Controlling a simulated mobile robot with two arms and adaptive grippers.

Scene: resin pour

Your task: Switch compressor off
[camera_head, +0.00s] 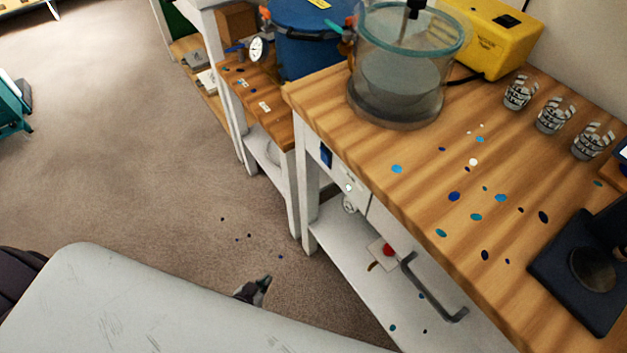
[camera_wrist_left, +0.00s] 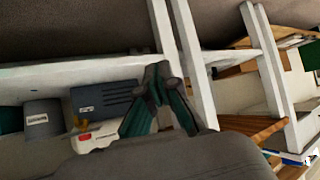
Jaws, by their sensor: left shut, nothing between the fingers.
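No label I can read names the compressor. A red knob (camera_head: 388,249) and a dark bent handle (camera_head: 432,289) show lower, over the white shelf. I cannot tell whether these belong to one machine. My left gripper (camera_head: 262,285) is low over the floor, left of the shelf and apart from these parts. In the left wrist view its fingers (camera_wrist_left: 157,76) are shut and empty. My right gripper is out of view.
The wooden bench (camera_head: 425,195) holds a glass-walled chamber (camera_head: 397,75), a yellow machine (camera_head: 490,35), several striped cups and spots of colour. White bench legs (camera_head: 309,190) stand near my left gripper. The carpet (camera_head: 130,130) is mostly clear.

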